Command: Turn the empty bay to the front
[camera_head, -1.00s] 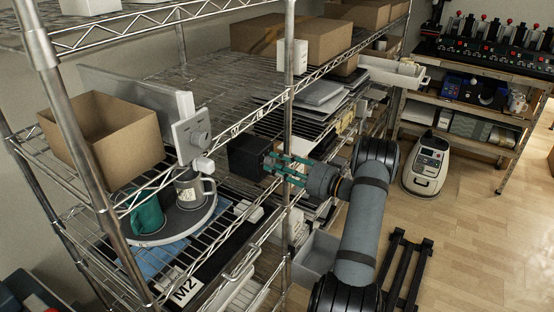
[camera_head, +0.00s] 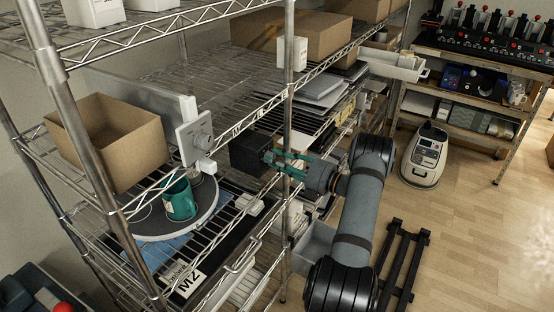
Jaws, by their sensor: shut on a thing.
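A round grey turntable (camera_head: 165,236) sits on the wire shelf at the left. A green mug (camera_head: 181,203) stands upright on its right part. The surface left of the mug looks bare; the back is partly hidden by the shelf and panel. No grey mug shows now. My gripper (camera_head: 283,161), with teal fingers, is right of the turntable beside the shelf post, apart from the mug. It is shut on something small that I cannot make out.
A shelf post (camera_head: 288,110) stands by my gripper. A dark box (camera_head: 248,155) lies behind my gripper. An "M2" label (camera_head: 188,284) is on the lower front.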

